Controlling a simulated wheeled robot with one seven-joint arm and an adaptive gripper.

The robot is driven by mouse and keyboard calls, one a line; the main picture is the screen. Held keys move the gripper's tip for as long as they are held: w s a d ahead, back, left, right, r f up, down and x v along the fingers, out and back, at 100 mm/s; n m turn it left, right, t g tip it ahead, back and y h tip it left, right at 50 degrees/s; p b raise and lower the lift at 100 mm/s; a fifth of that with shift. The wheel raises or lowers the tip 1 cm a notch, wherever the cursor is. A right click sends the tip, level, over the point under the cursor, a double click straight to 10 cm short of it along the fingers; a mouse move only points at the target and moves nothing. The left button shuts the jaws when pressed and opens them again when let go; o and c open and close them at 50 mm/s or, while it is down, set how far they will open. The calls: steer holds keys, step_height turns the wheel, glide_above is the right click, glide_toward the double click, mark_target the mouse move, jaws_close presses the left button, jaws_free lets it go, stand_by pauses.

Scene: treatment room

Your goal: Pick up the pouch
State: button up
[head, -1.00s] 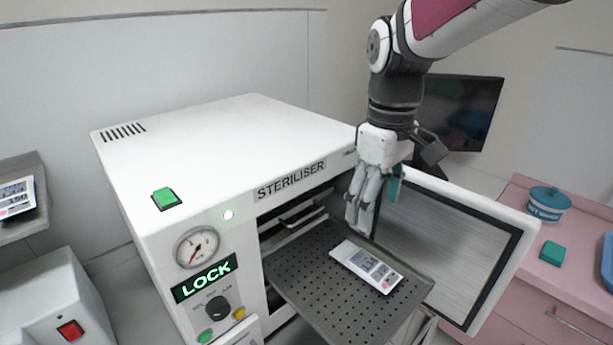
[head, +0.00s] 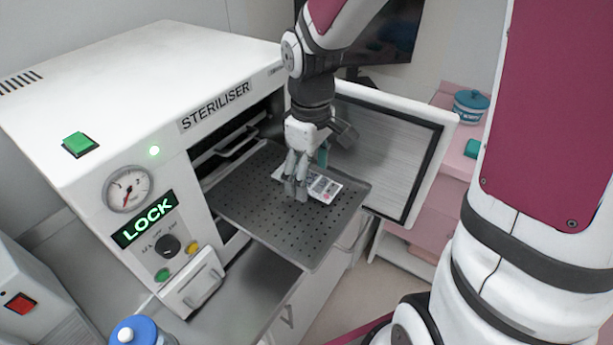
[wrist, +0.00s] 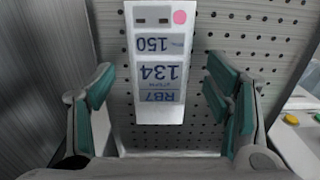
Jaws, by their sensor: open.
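The pouch (head: 326,188) is a flat white packet with printed labels and a pink dot. It lies on the perforated grey tray (head: 257,212) that extends out of the steriliser. My gripper (head: 296,190) is just above the pouch and hides part of it in the head view. In the wrist view the pouch (wrist: 160,62) shows between the two teal-padded fingers of my gripper (wrist: 163,110), which are open and apart from it on both sides. Its print reads "RB7 134 150", upside down.
The steriliser (head: 150,75) stands at the left with a lit LOCK display. Its open door (head: 385,150) is close behind and right of my gripper. A pink cabinet (head: 428,222) with a teal-lidded pot (head: 470,106) is beyond. A blue-lidded container (head: 137,332) is at the bottom left.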

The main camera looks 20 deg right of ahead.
steer(key=shift+f, duration=0.4)
steer(key=shift+c, duration=0.3)
steer(key=c, duration=1)
steer(key=shift+c, duration=0.2)
steer(key=shift+r, duration=0.1)
